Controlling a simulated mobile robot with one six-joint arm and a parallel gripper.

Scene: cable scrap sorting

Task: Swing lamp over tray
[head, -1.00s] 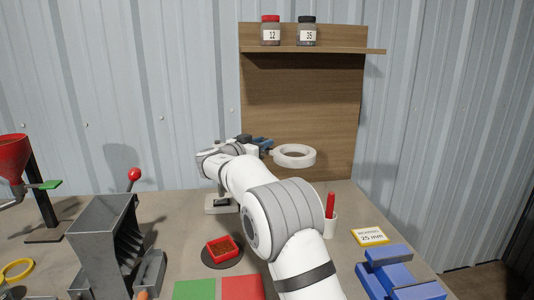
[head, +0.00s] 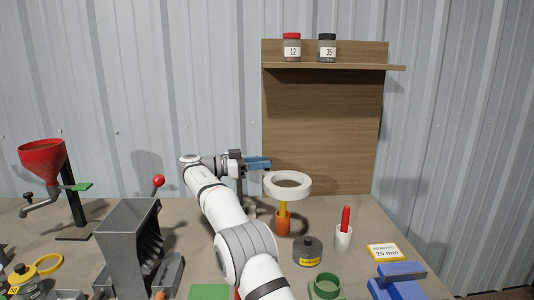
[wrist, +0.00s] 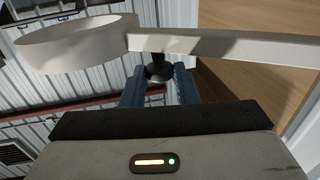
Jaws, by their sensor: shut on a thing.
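The lamp has a white ring-shaped head (head: 287,185) that hangs over the right-middle of the bench, above an orange cup. In the wrist view the ring (wrist: 75,45) is at the upper left, joined to a pale flat arm (wrist: 230,45). My gripper (wrist: 159,75) has its blue fingers shut on a dark knob (wrist: 159,72) under that arm. In the head view my gripper (head: 260,163) is just left of the ring. The lamp's post is mostly hidden behind my arm. The tray does not show now; my arm covers that part of the bench.
A grey hopper (head: 130,240) and red funnel (head: 42,160) are left. A wooden backboard (head: 330,120) is behind.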

